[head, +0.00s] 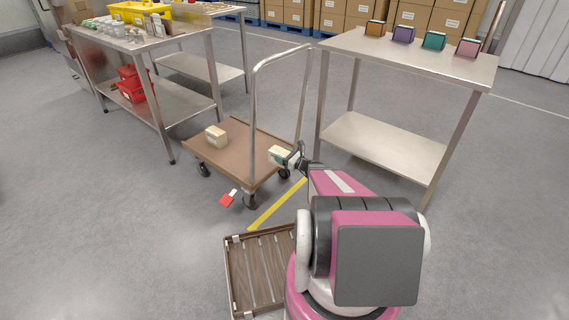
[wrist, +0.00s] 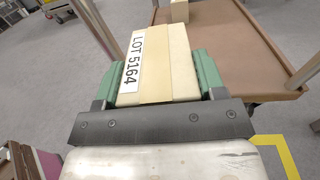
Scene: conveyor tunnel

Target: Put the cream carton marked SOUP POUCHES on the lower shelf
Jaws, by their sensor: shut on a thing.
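My gripper (head: 289,158) is shut on a cream carton (head: 279,152) and holds it above the near right part of the brown cart deck. In the wrist view the carton (wrist: 178,68) sits between green finger pads and shows a white "LOT 5164" label; no SOUP POUCHES marking is readable. A second cream carton (head: 216,136) stands on the cart deck, its marking too small to read. The steel table at right has a bare lower shelf (head: 383,148). The table at left has a lower shelf (head: 180,103) with red bins on it.
The cart (head: 240,157) has a tall metal handle (head: 251,115) beside my gripper. Several coloured items stand on the right table's top (head: 415,55). A slatted wooden crate (head: 230,275) and a red-and-white piece (head: 228,198) lie on the floor. Floor between cart and right table is narrow.

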